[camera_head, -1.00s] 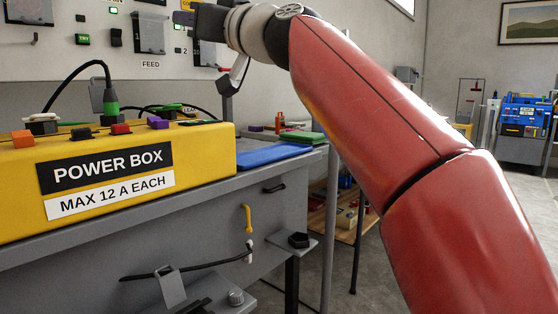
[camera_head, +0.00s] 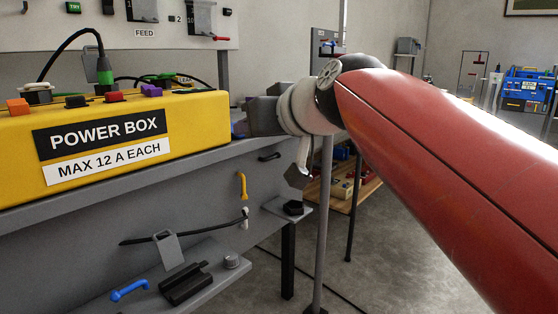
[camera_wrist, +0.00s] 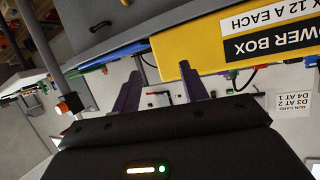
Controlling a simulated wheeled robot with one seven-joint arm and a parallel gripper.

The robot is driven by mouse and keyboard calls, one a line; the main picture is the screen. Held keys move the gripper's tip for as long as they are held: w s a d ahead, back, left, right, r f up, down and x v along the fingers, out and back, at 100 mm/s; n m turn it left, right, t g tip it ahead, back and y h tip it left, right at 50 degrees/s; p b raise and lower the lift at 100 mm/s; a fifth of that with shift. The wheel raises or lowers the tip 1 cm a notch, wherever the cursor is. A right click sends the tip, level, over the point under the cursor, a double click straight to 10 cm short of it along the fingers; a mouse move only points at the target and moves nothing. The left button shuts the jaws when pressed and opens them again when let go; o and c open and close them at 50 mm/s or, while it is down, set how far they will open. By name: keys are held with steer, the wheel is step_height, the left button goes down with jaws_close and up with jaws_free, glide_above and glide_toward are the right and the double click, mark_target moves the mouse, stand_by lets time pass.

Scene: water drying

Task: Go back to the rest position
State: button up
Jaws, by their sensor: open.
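My gripper (camera_head: 246,118) is at the end of my red arm, just right of the yellow power box (camera_head: 120,150) in the head view. It hangs in front of the right end of the grey bench (camera_head: 195,160), and its fingertips are largely hidden there. In the wrist view, the two purple fingers of my gripper (camera_wrist: 161,86) stand apart with nothing between them. The yellow power box (camera_wrist: 205,50) also shows there, upside down, beyond the fingers.
A wall panel (camera_head: 140,35) stands behind the bench. A small shelf (camera_head: 290,208) juts from the bench front, and a lower ledge (camera_head: 200,270) holds a blue handle. A metal post (camera_head: 322,220) stands close below my wrist. Open floor (camera_head: 370,270) lies to the right.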

steer(key=s+d+f+m+g+h, duration=0.25)
steer(key=s+d+f, duration=0.35)
steer(key=f, duration=0.4)
steer(key=s+d+f+m+g+h, duration=0.1)
steer(key=s+d+f+h, duration=0.2)
steer(key=s+d+f, duration=0.6)
steer(key=s+d+f+m+g+h, duration=0.2)
steer(key=s+d+f, duration=0.15)
steer(key=f, duration=0.85)
step_height(320, 180, up, 13)
steer(key=s+p, duration=0.1)
steer(key=p, duration=1.2)
steer(key=shift+p, duration=0.3)
